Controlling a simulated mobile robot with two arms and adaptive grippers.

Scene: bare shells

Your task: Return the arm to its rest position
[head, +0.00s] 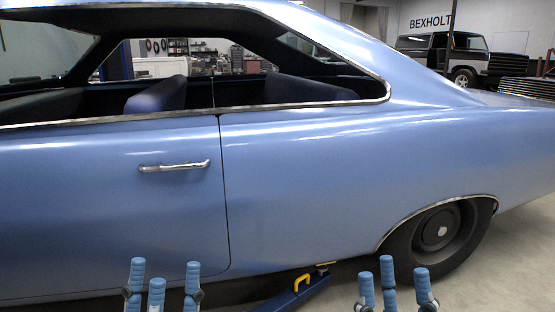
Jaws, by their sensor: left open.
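My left gripper (163,282) shows at the bottom edge, left of the middle, with its blue fingertips pointing up and spread apart. It is open and empty. My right gripper (393,281) shows at the bottom edge, right of the middle, with its blue fingertips also apart and nothing between them. Only the finger ends of both grippers are in view; the arms and wrists are out of the picture.
A blue car (300,190) fills most of the view, with its door handle (174,166) and rear wheel (438,236) facing me. A blue jack with a yellow handle (301,282) lies low by the car. Grey floor (520,260) is clear at right. A truck (455,55) stands far behind.

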